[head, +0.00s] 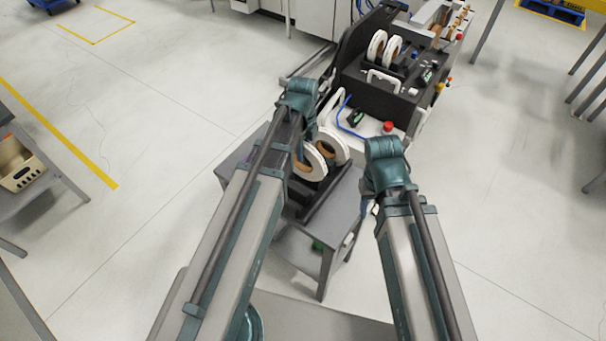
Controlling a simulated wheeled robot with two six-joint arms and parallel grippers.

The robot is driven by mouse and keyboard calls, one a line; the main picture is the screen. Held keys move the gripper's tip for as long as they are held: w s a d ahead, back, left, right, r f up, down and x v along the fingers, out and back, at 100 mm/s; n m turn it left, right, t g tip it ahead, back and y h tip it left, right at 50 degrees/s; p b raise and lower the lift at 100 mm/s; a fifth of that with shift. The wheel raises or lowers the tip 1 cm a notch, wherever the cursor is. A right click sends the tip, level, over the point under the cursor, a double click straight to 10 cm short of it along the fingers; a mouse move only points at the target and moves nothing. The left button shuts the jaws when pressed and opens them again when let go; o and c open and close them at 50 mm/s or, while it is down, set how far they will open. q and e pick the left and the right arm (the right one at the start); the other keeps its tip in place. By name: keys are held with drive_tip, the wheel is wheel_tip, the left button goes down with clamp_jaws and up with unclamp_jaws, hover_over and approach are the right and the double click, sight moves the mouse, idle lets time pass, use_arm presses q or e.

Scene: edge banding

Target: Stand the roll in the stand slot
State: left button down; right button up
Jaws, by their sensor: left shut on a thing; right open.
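A white roll with a brown core (317,158) is at the dark stand (325,196) on a small grey table. My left gripper (301,155) is shut on this roll at its left side, and my arm hides part of it. A second white roll (336,143) is just behind and to the right, close beside the first. I cannot tell whether the held roll touches the bottom of a slot. My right gripper (367,208) is open and empty, to the right of the stand at the table's edge, partly hidden by its own wrist.
The grey table (232,165) has bare room at its left. Behind it is the edge banding machine (375,95), with two more white rolls (384,46), a red button (388,127) and white handles. A shelf with a beige basket (22,175) stands far left.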

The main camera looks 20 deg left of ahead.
sight(303, 168)
use_arm(q)
drive_tip(key=shift+f+b, duration=3.2)
drive_tip(key=shift+f, duration=0.65)
drive_tip(key=shift+f+b, duration=0.3)
drive_tip(key=shift+b, duration=0.05)
drive_tip(key=c, duration=0.7)
unclamp_jaws()
drive_tip(key=shift+r, duration=0.15)
